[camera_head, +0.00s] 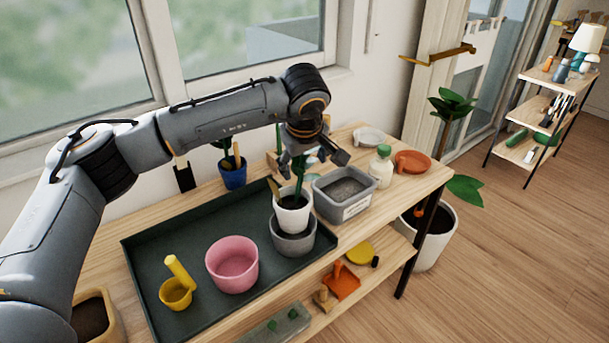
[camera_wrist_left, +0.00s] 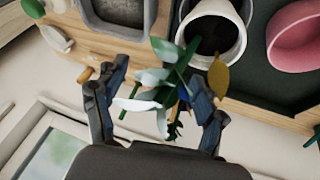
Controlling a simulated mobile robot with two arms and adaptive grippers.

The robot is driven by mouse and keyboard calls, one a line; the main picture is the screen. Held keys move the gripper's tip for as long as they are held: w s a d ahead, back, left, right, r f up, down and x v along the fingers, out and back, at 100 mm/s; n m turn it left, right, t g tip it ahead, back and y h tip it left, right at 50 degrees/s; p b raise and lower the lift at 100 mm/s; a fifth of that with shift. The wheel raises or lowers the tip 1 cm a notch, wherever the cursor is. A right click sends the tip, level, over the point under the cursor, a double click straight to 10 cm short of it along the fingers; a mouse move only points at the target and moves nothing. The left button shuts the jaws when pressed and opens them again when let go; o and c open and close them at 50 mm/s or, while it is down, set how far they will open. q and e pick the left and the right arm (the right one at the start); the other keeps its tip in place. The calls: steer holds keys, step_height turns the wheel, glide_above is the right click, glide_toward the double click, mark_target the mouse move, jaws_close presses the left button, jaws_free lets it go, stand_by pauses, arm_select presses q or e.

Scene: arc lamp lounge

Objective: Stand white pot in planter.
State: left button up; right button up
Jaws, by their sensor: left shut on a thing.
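The white pot (camera_head: 293,218) holds dark soil and a green plant. It stands upright, with its lower part inside the grey round planter (camera_head: 294,243) on the tray. Whether its base rests on the planter's floor is hidden. My left gripper (camera_head: 312,158) is above the pot, shut on the plant's stem and leaves. In the left wrist view, the leaves (camera_wrist_left: 165,85) lie between my fingers and the white pot (camera_wrist_left: 239,48) opens just beyond them. My right gripper is not in view.
The dark green tray (camera_head: 190,240) also holds a pink pot (camera_head: 232,265) and a yellow scoop (camera_head: 176,293). A grey rectangular bin (camera_head: 325,206) stands close right of the planter. A blue pot (camera_head: 233,177), a white bottle (camera_head: 381,168) and an orange saucer (camera_head: 412,162) stand behind.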

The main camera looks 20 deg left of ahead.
mark_target(299, 189)
arm_select(q)
step_height(299, 189, down, 3)
steer(key=shift+r+b, duration=0.1)
steer(key=shift+b, duration=0.35)
steer(key=shift+r, duration=0.1)
steer(key=shift+s, duration=0.1)
steer(key=shift+f+b, duration=0.5)
steer(key=shift+f, duration=0.15)
steer(key=o, duration=1.8)
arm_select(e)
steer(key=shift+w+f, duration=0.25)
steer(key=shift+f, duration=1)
arm_select(q)
steer(key=shift+o, duration=0.2)
steer(key=shift+r, duration=0.1)
